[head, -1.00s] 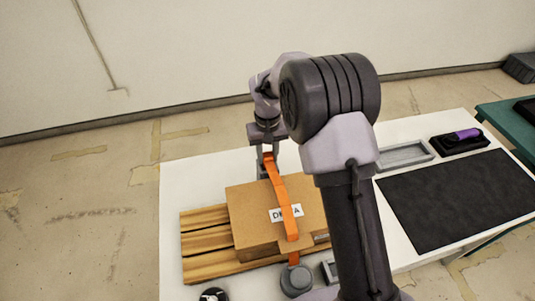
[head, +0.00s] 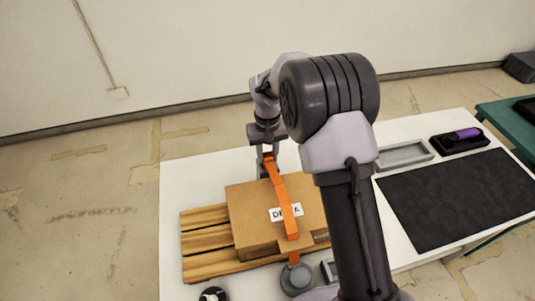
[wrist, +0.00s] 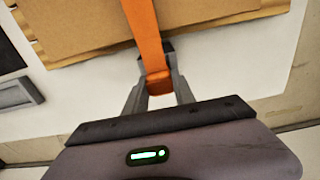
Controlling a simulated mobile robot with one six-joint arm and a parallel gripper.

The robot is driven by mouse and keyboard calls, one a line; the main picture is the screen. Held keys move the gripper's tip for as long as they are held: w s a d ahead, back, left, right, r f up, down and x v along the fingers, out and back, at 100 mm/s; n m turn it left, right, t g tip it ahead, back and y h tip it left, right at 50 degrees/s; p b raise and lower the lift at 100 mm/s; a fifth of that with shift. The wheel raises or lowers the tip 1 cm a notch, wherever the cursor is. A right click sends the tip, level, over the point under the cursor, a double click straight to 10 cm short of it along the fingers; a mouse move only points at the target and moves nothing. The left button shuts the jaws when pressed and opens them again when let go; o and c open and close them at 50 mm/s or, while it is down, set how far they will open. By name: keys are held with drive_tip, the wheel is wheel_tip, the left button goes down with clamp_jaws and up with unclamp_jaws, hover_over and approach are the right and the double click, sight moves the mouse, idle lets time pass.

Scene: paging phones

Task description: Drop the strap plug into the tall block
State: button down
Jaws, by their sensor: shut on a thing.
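An orange strap (head: 281,193) runs over a cardboard box (head: 250,210) marked with a white label, from the front edge to the far side. My gripper (head: 266,157) is shut on the strap's far end, the strap plug (wrist: 158,83), just beyond the box. In the wrist view my gripper (wrist: 158,90) has a finger on each side of the orange end. A dark grey block (head: 262,171) stands right by the plug, and its top shows behind the strap in the wrist view (wrist: 168,48). Whether the plug is inside the block cannot be told.
The box rests on a wooden pallet (head: 205,240) on a white table (head: 190,176). A round grey piece (head: 296,279) is at the strap's near end. A grey tray (head: 404,155), a black mat (head: 455,200) and a purple item in a black holder (head: 466,134) lie right.

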sight(268, 155)
drive_tip(key=shift+f+b, duration=0.3)
drive_tip(key=shift+f, duration=0.15)
drive_tip(key=c, duration=1.3)
unclamp_jaws()
wheel_tip(268, 155, up, 11)
drive_tip(key=p, duration=0.8)
drive_tip(key=shift+p, duration=0.3)
drive_tip(key=shift+r, duration=0.1)
